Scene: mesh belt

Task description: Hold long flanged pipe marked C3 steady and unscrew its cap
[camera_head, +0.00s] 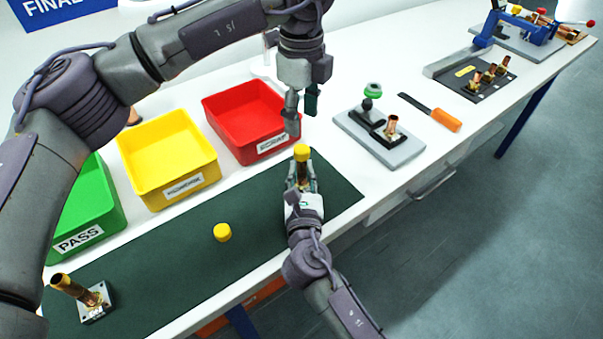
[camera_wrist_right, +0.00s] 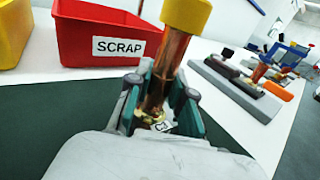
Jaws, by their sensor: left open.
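The long flanged pipe (camera_head: 303,173) is copper-coloured and upright on the green mat, with a yellow cap (camera_head: 301,152) on its top end. In the right wrist view the pipe (camera_wrist_right: 163,75) rises between my fingers, and the cap (camera_wrist_right: 186,14) is cut by the top edge. A white label by its flange is only partly readable. My right gripper (camera_head: 301,180) is shut on the pipe low down, near the flange (camera_wrist_right: 150,118). My left gripper (camera_head: 302,117) is open and empty, pointing down above the cap, apart from it.
A loose yellow cap (camera_head: 222,232) and an uncapped flanged pipe (camera_head: 70,287) are on the mat (camera_head: 165,262). Green (camera_head: 110,215), yellow (camera_head: 165,188) and red (camera_head: 250,140) bins stand behind. A grey fixture (camera_head: 400,153) and orange-handled tool (camera_head: 446,120) are at right.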

